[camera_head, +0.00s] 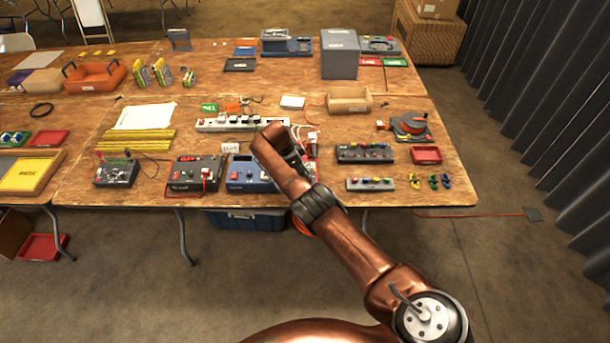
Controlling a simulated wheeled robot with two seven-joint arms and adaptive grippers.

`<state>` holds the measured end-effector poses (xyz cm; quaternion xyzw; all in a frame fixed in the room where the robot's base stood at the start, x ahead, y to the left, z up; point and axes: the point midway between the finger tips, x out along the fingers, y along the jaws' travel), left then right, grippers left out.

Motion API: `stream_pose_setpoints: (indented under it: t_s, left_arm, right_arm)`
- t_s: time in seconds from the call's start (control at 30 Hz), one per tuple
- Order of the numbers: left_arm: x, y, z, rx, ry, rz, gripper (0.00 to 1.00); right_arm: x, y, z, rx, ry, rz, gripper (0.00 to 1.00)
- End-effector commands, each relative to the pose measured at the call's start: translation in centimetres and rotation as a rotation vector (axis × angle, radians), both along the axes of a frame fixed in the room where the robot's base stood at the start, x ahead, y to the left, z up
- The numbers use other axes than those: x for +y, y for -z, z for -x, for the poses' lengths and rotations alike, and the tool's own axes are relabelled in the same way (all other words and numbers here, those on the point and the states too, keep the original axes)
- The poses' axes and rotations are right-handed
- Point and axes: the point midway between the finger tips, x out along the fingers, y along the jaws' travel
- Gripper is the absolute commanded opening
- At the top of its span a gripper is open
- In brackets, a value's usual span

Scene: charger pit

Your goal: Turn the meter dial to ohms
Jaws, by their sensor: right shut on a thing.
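My right gripper (298,164) points down at that right half, mostly hidden by my arm's wrist. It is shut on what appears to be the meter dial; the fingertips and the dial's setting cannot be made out. My left gripper is not in view.
A black box (195,174) stands close left of the meter, and a dark box with leads (117,173) further left. A power strip (235,124) lies behind. A button box (364,153) and a grey strip (370,185) are to the right.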

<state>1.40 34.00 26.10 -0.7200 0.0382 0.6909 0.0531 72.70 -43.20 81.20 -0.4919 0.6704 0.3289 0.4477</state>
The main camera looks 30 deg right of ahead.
Motion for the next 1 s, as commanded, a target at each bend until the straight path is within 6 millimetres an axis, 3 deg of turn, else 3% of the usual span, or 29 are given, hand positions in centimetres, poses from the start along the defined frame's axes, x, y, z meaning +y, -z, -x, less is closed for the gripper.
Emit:
stream_pose_setpoints:
  t_s: [0.07,0.1,0.33,0.7,1.0]
  left_arm:
    - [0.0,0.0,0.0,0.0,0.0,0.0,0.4]
    - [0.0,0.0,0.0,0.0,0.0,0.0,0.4]
    - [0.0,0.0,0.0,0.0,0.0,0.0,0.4]
    - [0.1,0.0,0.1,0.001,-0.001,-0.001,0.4]
    - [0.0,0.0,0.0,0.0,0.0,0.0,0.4]
  right_arm:
    - [-0.1,-0.1,0.0,-0.001,0.001,0.002,0.0]
    - [-0.1,-0.1,0.0,-0.001,0.001,0.002,0.2]
    - [0.0,0.0,0.0,0.0,-0.001,0.001,0.35]
    - [0.3,-0.5,-0.2,-0.002,-0.003,0.0,0.36]
    - [2.3,-5.5,-0.8,-0.004,-0.002,-0.002,0.36]
